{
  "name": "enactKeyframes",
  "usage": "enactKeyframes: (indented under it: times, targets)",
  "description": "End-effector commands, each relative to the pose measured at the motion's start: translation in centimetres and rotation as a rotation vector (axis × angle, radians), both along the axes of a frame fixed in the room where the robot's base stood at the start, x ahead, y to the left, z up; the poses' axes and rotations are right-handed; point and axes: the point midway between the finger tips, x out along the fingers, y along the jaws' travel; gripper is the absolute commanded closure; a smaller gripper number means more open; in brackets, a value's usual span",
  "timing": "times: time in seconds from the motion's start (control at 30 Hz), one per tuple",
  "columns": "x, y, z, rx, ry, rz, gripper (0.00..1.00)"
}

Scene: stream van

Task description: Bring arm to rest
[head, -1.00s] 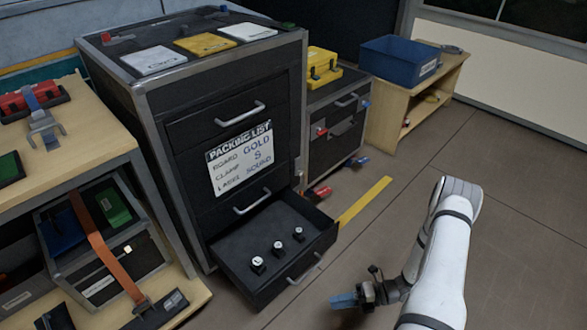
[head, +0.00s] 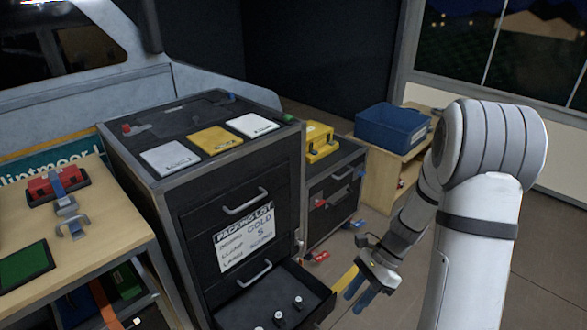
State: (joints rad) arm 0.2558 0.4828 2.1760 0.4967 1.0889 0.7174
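My white arm rises at the right of the head view, bent at the elbow, with its dark forearm reaching down and left. My gripper (head: 359,291) is in the air at lower centre right, beside the open drawer (head: 312,290) of the black cabinet. Its two blue fingers show apart, with nothing seen between them. The drawer is pulled out and holds several small black pieces with white tops (head: 298,301); its front is cut off by the picture's bottom edge.
The black cabinet (head: 170,205) carries white and yellow cases and a packing list (head: 243,238). A low case with a yellow box (head: 319,142) and a blue bin (head: 392,127) stand behind. A wooden bench (head: 105,225) is at left. Floor at lower right is clear.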

Motion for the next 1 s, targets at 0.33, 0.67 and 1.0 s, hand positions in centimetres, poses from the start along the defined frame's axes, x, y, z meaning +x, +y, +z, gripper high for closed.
enactKeyframes:
  times: [0.33, 0.67, 1.0]
  targets:
    - [-3.3, 0.5, 16.4, -0.125, -0.43, 0.526, 0.67]
    - [-7.4, 0.5, 28.2, -0.278, -0.76, 1.025, 0.67]
    - [-9.5, -0.2, 32.4, -0.373, -0.891, 1.277, 0.67]
